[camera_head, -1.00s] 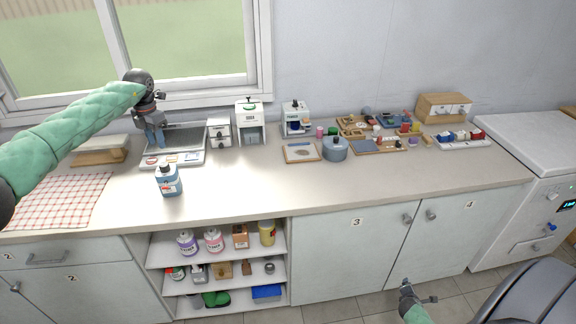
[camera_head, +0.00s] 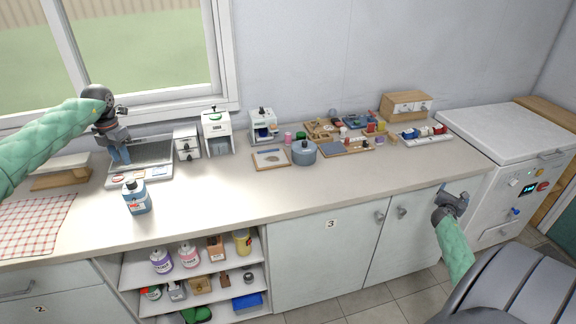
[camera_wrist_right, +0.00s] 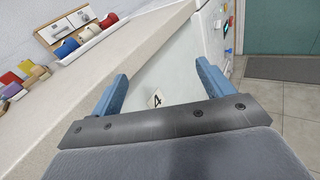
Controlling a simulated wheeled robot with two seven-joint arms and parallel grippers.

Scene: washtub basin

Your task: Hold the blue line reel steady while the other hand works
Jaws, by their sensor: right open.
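My right gripper (camera_head: 456,193) is in front of the cabinet at the counter's right end, below and apart from the tray. In the right wrist view its two blue fingers (camera_wrist_right: 160,86) are spread with nothing between them. My left gripper (camera_head: 120,153) points down over the grey tray at the far left, away from the reels; its finger gap is unclear.
A wooden drawer box (camera_head: 407,106) stands behind the reel tray, and boards with small parts (camera_head: 345,146) lie left of it. The front right of the counter is clear. A white machine (camera_head: 505,150) stands at right.

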